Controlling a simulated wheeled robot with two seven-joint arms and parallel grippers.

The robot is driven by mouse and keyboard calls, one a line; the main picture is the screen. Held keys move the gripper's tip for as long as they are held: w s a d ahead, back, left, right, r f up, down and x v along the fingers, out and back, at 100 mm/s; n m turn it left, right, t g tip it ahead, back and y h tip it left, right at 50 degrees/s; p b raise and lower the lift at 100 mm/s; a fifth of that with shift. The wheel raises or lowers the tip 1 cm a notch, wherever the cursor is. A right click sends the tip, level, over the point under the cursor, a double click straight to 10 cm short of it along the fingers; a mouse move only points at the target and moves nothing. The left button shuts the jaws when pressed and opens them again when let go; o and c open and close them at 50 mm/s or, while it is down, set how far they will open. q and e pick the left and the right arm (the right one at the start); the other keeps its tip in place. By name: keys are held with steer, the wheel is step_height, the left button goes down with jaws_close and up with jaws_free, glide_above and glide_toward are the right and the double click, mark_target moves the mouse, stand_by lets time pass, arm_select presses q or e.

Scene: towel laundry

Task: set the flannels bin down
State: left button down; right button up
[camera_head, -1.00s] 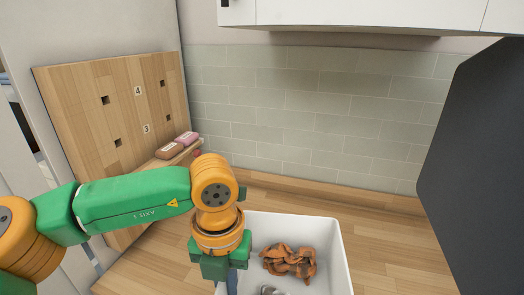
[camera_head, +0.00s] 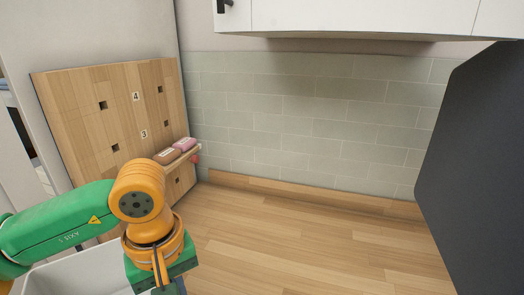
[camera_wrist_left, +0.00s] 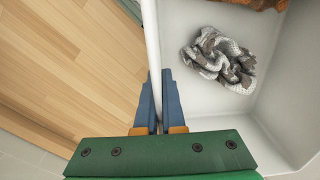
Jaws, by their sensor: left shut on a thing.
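The flannels bin is a white open tub, and its wall (camera_head: 75,272) shows at the lower left of the head view, partly cut off. In the left wrist view its thin rim (camera_wrist_left: 151,35) runs between the blue fingers of my left gripper (camera_wrist_left: 158,98), which is shut on it. A crumpled grey-and-brown patterned flannel (camera_wrist_left: 222,58) lies inside, with an orange-brown cloth (camera_wrist_left: 252,4) at the top edge of the view. I cannot tell whether the bin touches a surface. My right gripper is not in view.
The wooden counter (camera_head: 310,235) is clear in the middle. A wooden peg board (camera_head: 100,120) stands at the left, with a small ledge holding brown (camera_head: 167,156) and pink (camera_head: 185,143) items. A dark panel (camera_head: 475,160) stands at the right, and a white cabinet (camera_head: 370,18) hangs above.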

arm_select(q)
steer(key=a+m, duration=0.1)
steer(key=m, duration=0.1)
steer(key=s+a+m, duration=0.1)
steer(key=m, duration=0.1)
steer(key=a+m, duration=0.2)
steer(key=shift+s+r+p, duration=0.25)
steer(key=shift+r+p, duration=0.15)
steer(key=shift+m, duration=0.4)
steer(key=f, duration=0.6)
steer(key=shift+s+d, duration=0.1)
steer(key=shift+d, duration=0.1)
steer(key=shift+a+r, duration=0.1)
